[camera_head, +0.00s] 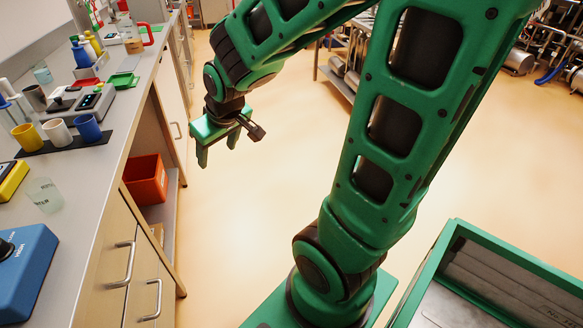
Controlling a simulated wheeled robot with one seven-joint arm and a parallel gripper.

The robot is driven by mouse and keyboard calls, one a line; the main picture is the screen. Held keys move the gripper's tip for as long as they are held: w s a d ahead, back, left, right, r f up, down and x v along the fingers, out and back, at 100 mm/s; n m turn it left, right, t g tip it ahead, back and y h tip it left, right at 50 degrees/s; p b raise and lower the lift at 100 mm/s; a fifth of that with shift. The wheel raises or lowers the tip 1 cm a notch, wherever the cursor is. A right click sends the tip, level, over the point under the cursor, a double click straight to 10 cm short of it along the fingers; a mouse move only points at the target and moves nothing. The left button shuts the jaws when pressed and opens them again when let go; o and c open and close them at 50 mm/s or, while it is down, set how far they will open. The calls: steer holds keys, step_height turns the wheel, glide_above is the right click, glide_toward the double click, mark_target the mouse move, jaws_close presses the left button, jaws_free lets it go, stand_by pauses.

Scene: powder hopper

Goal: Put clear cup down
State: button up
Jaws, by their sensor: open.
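The clear cup (45,195) stands on the grey bench top (75,240) at the left, close to the bench's front edge. It is see-through with faint dark print on its side. My gripper (216,158) is green and hangs over the floor to the right of the bench, with its fingers pointing down. The fingers are apart with nothing between them. The gripper is well clear of the cup.
A yellow cup (27,137), a white cup (58,132) and a blue cup (88,128) stand on a dark mat behind the clear cup. A blue device (25,275) and a yellow device (10,180) are nearby. An orange bin (145,180) sits on the shelf below.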

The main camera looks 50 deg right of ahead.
steer(key=s+d+r+m+g, duration=0.1)
steer(key=s+d+m+g, duration=0.1)
steer(key=s, duration=0.9)
steer(key=s+d+r+m+g+y, duration=0.1)
steer(key=s+d+m+g, duration=0.2)
steer(key=s, duration=0.8)
steer(key=shift+s+d+m, duration=0.15)
steer(key=shift+d+m, duration=0.65)
steer(key=shift+d, duration=0.35)
steer(key=shift+w+f+g, duration=0.25)
steer(key=shift+w+g, duration=0.05)
steer(key=shift+w, duration=0.4)
